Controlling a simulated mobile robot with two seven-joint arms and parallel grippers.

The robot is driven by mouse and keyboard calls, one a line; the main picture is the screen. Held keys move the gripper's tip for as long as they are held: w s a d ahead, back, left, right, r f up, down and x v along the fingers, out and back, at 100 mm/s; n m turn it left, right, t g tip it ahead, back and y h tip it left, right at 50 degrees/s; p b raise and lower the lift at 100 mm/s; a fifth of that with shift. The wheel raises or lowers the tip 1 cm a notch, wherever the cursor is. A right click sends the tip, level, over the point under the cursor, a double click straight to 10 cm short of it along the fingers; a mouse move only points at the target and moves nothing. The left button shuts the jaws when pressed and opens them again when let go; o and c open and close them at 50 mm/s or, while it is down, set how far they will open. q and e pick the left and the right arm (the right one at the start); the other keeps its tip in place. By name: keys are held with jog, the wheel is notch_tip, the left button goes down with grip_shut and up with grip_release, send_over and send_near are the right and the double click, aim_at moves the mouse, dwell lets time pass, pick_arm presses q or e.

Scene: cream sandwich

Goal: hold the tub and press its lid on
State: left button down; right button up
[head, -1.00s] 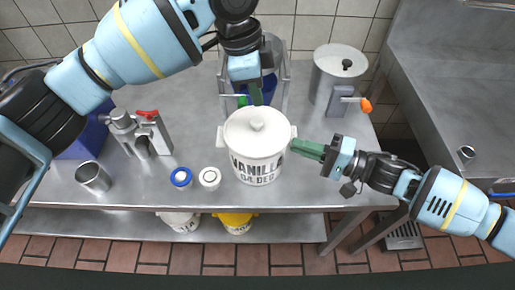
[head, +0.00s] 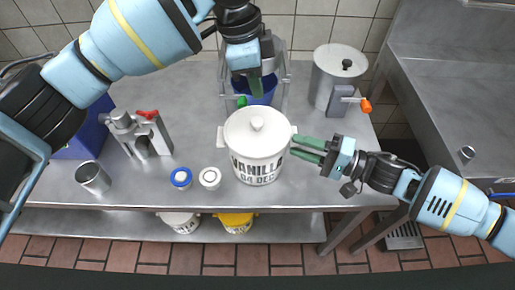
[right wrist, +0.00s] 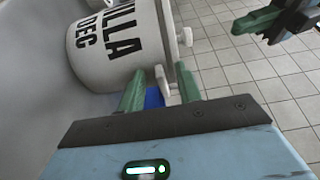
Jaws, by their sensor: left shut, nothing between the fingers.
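The white tub (head: 257,168), lettered VANILLA, stands upright near the front of the steel table. Its white lid (head: 240,125) with a round knob sits on top, looking level; I cannot tell whether it is fully seated. My left gripper (head: 256,95) is shut and empty, above and behind the lid, apart from the knob. My right gripper (head: 302,150) is open at the tub's right side. In the right wrist view its green fingers (right wrist: 160,90) stand apart on either side of the tub's side handle (right wrist: 162,82). The left gripper's fingers (right wrist: 265,22) also show there, clear of the tub.
Two small round jars, blue-topped (head: 181,178) and white (head: 210,178), stand left of the tub. A metal cup (head: 93,178) and a red-handled device (head: 145,135) are further left. A blue container (head: 258,90) is behind, a steel pot (head: 335,75) behind right.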

jog(key=v, duration=1.2)
pick_arm(q)
jog(key=shift+d, duration=0.1)
pick_arm(e)
jog(key=shift+d, duration=0.1)
